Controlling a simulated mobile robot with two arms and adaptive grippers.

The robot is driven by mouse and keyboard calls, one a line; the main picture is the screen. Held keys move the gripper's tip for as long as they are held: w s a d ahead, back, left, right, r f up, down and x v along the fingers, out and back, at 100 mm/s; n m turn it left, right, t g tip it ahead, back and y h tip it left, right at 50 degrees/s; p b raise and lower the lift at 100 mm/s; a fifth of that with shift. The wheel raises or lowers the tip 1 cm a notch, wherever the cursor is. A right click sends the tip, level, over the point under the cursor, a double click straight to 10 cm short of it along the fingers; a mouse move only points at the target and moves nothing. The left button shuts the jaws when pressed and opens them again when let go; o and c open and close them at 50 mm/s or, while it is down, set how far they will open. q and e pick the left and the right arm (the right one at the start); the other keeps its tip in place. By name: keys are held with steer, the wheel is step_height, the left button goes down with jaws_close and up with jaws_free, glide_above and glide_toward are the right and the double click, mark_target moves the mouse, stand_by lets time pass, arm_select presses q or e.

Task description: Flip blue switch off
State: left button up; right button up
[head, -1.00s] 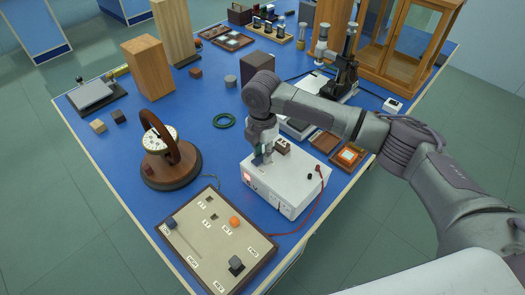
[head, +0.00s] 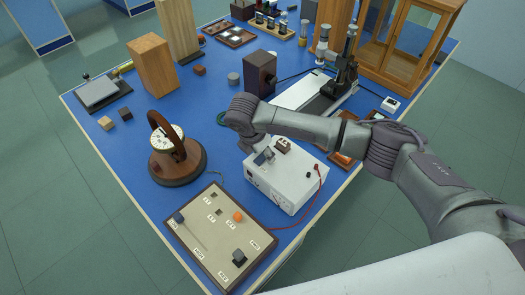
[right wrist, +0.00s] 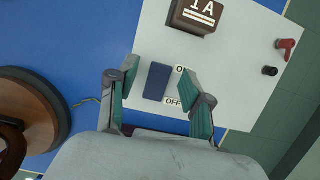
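The blue switch (head: 264,156) is a dark blue paddle on top of a white power box (head: 295,183). In the right wrist view the blue switch (right wrist: 157,82) stands between an ON label and an OFF label (right wrist: 173,102). My right gripper (right wrist: 159,73) is open, with one green-padded finger on each side of the switch and visible gaps to it. In the head view my right gripper (head: 250,144) is at the back left of the box, its fingertips partly hidden. My left gripper is not in view.
A brown block marked 1A (right wrist: 195,15) sits on the box beside the switch. Red and black terminals (head: 309,174) are at its right. A round dial instrument (head: 167,165) and a panel with knobs (head: 218,262) stand nearby on the blue table (head: 100,150).

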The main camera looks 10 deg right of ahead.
steer(key=v, duration=1.2)
steer(key=shift+f, duration=0.1)
